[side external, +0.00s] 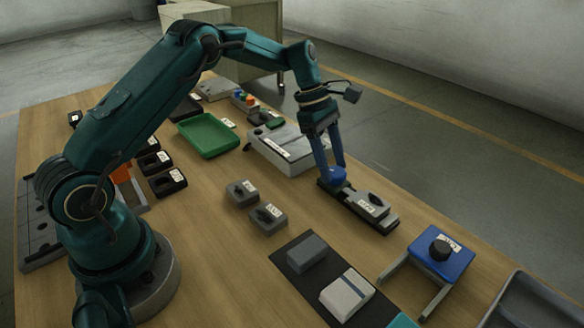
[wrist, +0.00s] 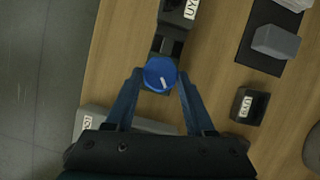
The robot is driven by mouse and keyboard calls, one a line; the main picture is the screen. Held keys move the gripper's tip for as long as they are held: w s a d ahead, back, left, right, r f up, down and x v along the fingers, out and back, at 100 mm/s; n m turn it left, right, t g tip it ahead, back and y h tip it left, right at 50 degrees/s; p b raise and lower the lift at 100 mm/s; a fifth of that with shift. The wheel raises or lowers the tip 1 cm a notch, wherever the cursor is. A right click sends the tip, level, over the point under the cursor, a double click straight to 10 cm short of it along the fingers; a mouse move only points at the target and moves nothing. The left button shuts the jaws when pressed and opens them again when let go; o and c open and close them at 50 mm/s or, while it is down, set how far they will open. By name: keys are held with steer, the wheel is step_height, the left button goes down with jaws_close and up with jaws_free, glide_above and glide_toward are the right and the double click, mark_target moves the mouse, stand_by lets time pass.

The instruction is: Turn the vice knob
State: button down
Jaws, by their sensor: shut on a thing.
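The vice (side external: 366,206) is a long grey and black block on the wooden table, near its far right edge, with a white label on top. Its round blue knob (side external: 338,174) sits at the left end; in the wrist view the knob (wrist: 160,73) shows a white mark pointing to the lower right. My gripper (side external: 334,170) reaches down from above with its two blue fingers on either side of the knob, shut on it. In the wrist view my gripper (wrist: 160,82) has one fingertip at each side of the knob. Part of the vice is hidden under the knob.
A blue stand with a black knob (side external: 440,250) is right of the vice. A grey labelled box (side external: 285,148) lies close behind my gripper. A green tray (side external: 208,135), small dark labelled blocks (side external: 268,216) and a black mat (side external: 290,262) lie around. Bare table lies in front of the vice.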

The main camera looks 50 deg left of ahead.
steer(key=shift+w+m+g, duration=0.15)
steer(key=shift+m+g, duration=0.1)
steer(key=shift+m, duration=0.5)
steer(key=shift+w+m+g, duration=0.15)
steer(key=shift+m+g, duration=0.1)
steer(key=shift+m, duration=1)
steer(key=shift+s, duration=0.1)
steer(key=shift+c, duration=1.3)
jaws_free()
steer(key=shift+n, duration=0.7)
